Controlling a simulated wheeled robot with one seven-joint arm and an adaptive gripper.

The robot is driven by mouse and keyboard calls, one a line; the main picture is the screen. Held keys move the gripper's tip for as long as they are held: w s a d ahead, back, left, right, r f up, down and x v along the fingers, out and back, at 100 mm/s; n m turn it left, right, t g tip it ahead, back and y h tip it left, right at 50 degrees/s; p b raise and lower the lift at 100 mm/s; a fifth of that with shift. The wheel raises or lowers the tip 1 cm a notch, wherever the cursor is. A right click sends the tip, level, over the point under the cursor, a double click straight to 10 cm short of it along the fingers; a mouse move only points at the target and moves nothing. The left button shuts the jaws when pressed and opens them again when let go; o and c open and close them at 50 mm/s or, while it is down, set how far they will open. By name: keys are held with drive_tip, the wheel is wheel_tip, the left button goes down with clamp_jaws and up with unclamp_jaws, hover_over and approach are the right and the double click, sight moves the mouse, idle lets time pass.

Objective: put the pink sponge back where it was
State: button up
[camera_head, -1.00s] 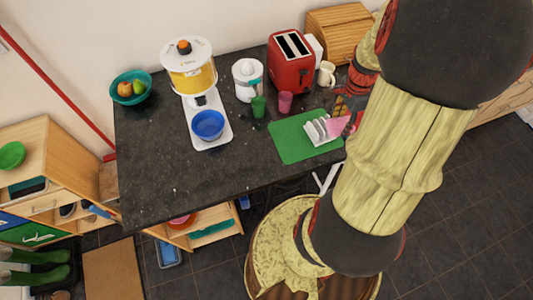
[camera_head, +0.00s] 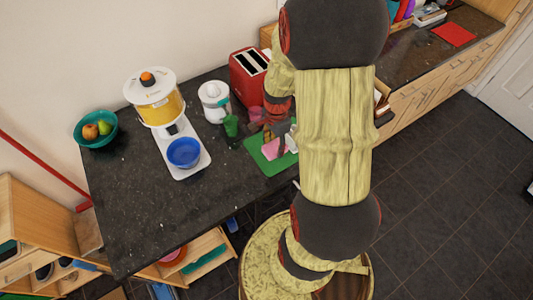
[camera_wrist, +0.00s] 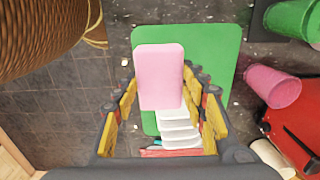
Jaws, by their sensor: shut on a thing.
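The pink sponge (camera_head: 271,148) is held by my gripper (camera_head: 281,128) over the green board (camera_head: 259,163). In the wrist view the sponge (camera_wrist: 160,75) sits between the two fingers of my gripper (camera_wrist: 162,88), and it covers part of the green board (camera_wrist: 210,45). A white slatted rack (camera_wrist: 178,128) shows just below the sponge in that picture, on the board. In the head view my arm hides the right part of the board and most of the rack. I cannot tell the sponge's exact height above the board.
A blue bowl (camera_head: 184,152) is to the left. The dark counter (camera_head: 165,205) is clear at the front left.

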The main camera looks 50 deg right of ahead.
sight(267, 148)
drive_tip(key=w+f, duration=0.1)
drive_tip(key=w+a+f, duration=0.1)
drive_tip(key=f, duration=0.1)
drive_tip(key=shift+w+f, duration=0.3)
drive_tip(key=shift+w, duration=0.05)
drive_tip(key=shift+w+f+b, duration=0.15)
drive_tip(key=shift+f+b, duration=0.25)
drive_tip(key=shift+f, duration=1.25)
drive_tip(key=shift+f, duration=0.1)
drive_tip(key=o, duration=1.2)
